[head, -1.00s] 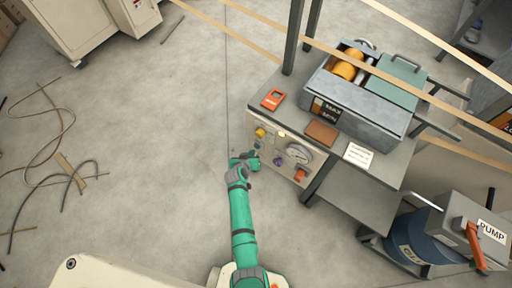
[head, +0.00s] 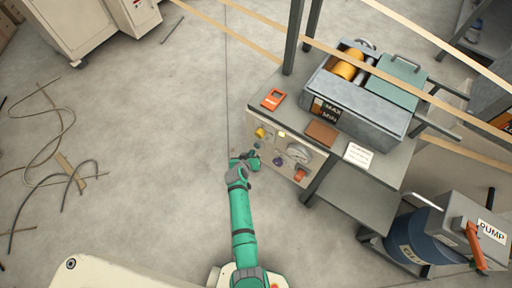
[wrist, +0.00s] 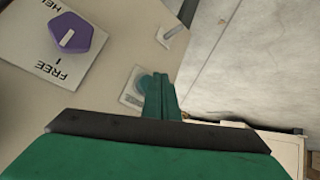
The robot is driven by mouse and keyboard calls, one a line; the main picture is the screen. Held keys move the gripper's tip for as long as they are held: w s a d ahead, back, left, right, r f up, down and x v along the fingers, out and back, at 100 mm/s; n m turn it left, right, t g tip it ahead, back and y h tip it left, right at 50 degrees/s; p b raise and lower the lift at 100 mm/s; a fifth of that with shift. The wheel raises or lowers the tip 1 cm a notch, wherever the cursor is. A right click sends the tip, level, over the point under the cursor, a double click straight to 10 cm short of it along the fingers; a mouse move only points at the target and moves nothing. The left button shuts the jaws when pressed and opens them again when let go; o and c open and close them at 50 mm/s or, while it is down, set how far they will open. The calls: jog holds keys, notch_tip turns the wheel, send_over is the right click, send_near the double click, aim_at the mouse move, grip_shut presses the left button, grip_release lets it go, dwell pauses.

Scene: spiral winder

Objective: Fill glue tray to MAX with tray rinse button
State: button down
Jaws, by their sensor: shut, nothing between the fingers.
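The grey glue tray (head: 362,118) stands on the bench with rollers in it. Its front label (head: 329,111) reads MAX above MIN, with a small orange patch at its left; the exact level is too small to read. My gripper (head: 254,161) is shut and empty at the front panel (head: 270,146). In the wrist view, my gripper (wrist: 160,95) is beside a round teal button (wrist: 142,84) on a pale plate and partly covers it; contact cannot be told. The button's label is not readable, so I cannot confirm it is tray rinse.
A purple knob (wrist: 76,33) with a FREE label is close by on the panel. The panel also has a yellow knob (head: 261,132), a dial gauge (head: 299,153) and an orange-red control (head: 300,174). A blue drum with a PUMP box (head: 482,232) stands right.

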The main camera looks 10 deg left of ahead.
jog(key=shift+w, duration=0.1)
jog(key=shift+w+d, duration=0.1)
jog(key=shift+w, duration=0.2)
jog(key=shift+w+d, duration=0.2)
jog(key=shift+w, duration=0.25)
dwell(2.0)
jog(key=shift+s+a, duration=0.1)
jog(key=shift+s, duration=0.1)
dwell(1.6)
jog(key=s+a, duration=0.2)
jog(key=s, duration=0.4)
dwell(0.8)
jog(key=shift+a, duration=0.15)
dwell(0.7)
dwell(0.3)
